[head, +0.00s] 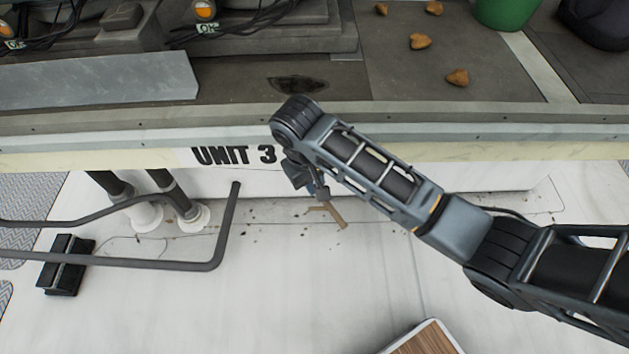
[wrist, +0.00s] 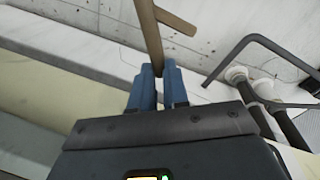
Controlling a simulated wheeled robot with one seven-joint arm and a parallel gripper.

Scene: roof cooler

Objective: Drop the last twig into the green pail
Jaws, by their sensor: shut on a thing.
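The brown forked twig (head: 327,212) hangs below my gripper (head: 318,192) in front of the white unit side, under the "UNIT 3" label. In the wrist view the twig (wrist: 151,32) stands between the two blue fingertips of my gripper (wrist: 158,75), which are shut on it. A side branch of the twig points right there. The green pail (head: 506,12) stands on the unit's top at the upper right in the head view, cut off by the frame edge. The inside of the pail is not visible.
Several brown leaf-like pieces (head: 420,41) lie on the grey top left of the pail. A dark bag-like object (head: 598,22) sits right of it. The unit's front edge (head: 450,135) lies between twig and pail. A bent grey pipe (head: 225,225) stands left of my gripper.

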